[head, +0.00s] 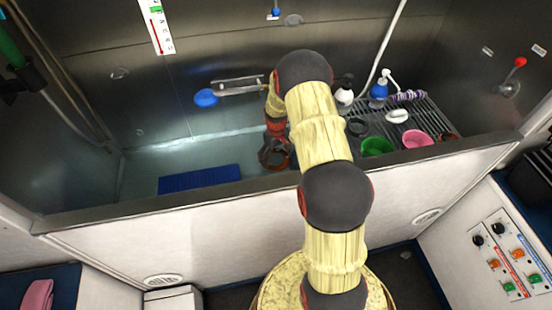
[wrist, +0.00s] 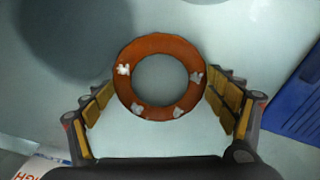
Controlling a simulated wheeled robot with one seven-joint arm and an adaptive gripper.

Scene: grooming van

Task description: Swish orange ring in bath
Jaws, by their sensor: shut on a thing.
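The orange ring (wrist: 138,61) fills the middle of the wrist view. It is an orange-brown band with several small white marks, and pale bath floor shows through its hole. My gripper (wrist: 161,86) has a finger on each side of the ring and is shut on it across its width. In the head view my gripper (head: 275,152) reaches down inside the bath (head: 150,212), behind its front wall. The ring is small and partly hidden by the fingers there. I cannot tell whether the ring touches the water or the bath floor.
A blue mat (head: 200,178) lies in the bath left of my gripper. To the right, a dark slatted rack (head: 432,122) holds a green bowl (head: 377,146), a pink bowl (head: 417,139) and bottles. A blue disc (head: 206,98) is near the back wall.

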